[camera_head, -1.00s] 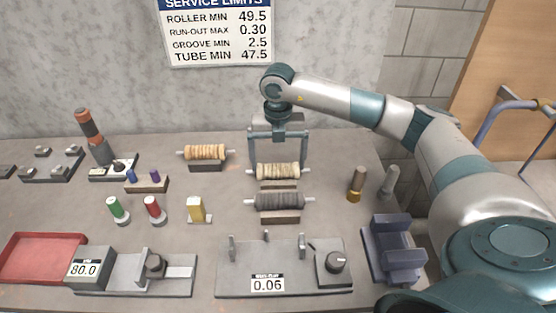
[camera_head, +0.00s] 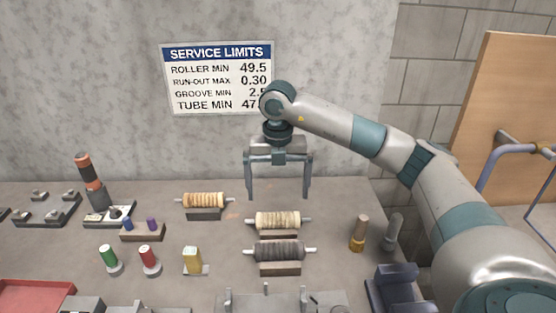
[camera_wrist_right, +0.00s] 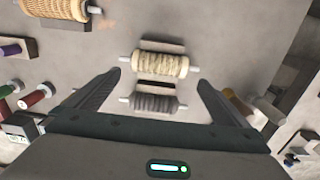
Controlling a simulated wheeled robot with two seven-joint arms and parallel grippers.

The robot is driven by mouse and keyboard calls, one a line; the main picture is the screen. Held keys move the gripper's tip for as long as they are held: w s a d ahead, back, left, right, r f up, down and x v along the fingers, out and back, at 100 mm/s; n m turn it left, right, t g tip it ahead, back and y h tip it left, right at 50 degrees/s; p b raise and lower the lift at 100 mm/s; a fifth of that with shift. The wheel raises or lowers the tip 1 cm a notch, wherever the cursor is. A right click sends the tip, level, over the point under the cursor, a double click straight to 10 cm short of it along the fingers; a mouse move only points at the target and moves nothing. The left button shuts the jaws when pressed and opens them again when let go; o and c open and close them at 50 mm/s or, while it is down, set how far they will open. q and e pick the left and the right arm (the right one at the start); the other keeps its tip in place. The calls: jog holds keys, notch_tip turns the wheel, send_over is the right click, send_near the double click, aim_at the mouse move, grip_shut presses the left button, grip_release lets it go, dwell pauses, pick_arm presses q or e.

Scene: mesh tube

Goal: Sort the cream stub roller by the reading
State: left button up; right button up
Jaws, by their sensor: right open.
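The cream roller (camera_head: 278,220) has a metal shaft end showing on each side and rests on a small dark block. It also shows in the right wrist view (camera_wrist_right: 160,65), between the spread fingers. My right gripper (camera_head: 278,196) is open and empty, pointing down above and slightly behind the cream roller, apart from it. The service limits sign (camera_head: 218,78) on the wall reads roller min 49.5 and run-out max 0.30; my arm covers part of its lower right. The gauge fixture (camera_head: 265,301) at the bottom edge is cut off, its display out of view. My left gripper is not in view.
A dark grey roller (camera_head: 279,251) lies just in front of the cream one, and a tan roller (camera_head: 205,200) lies behind left. A dark blue cradle (camera_head: 392,288) and a red tray (camera_head: 35,297) sit near the front.

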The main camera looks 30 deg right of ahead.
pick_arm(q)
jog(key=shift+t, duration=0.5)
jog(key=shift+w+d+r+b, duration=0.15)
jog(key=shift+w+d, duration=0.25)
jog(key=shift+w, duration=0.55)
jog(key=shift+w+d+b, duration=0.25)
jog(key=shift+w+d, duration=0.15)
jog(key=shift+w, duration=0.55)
pick_arm(e)
notch_tip(320, 180, up, 10)
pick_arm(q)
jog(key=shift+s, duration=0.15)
pick_arm(e)
jog(key=shift+r, duration=0.2)
pick_arm(q)
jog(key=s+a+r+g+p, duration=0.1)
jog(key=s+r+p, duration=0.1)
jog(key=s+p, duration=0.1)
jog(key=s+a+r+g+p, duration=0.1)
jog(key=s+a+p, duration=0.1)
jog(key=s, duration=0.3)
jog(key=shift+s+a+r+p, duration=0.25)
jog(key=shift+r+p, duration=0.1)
jog(key=shift+p, duration=0.3)
pick_arm(e)
notch_tip(320, 180, up, 7)
